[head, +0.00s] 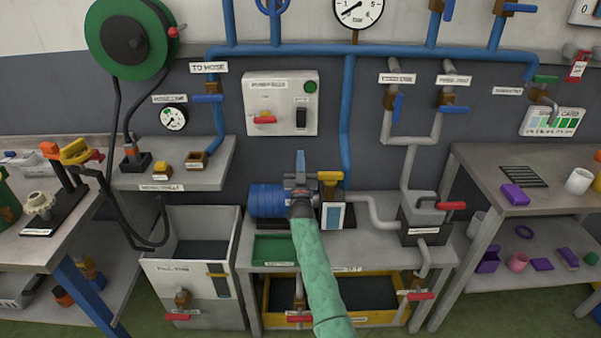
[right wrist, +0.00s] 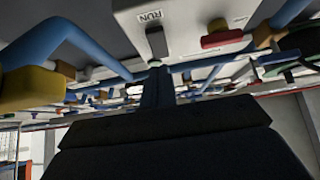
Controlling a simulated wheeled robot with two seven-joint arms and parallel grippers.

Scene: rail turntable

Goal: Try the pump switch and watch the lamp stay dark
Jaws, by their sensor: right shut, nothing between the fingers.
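The pump switch (head: 301,117) is a black rocker on a pale wall box (head: 272,84), and also shows in the right wrist view (right wrist: 157,42) beside the word RUN. A round dark green lamp (head: 310,87) sits above the switch and shows no glow. My right gripper (head: 300,156) is shut and empty, pointing up below the box; its tip appears a little short of the switch in the head view. In the right wrist view the shut fingers (right wrist: 156,82) line up under the switch; contact cannot be told. My left gripper is not in view.
A red handle (head: 265,120) sits left of the switch on the box. A blue vertical pipe (head: 346,120) runs right of the box. The wall directly below the box is bare.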

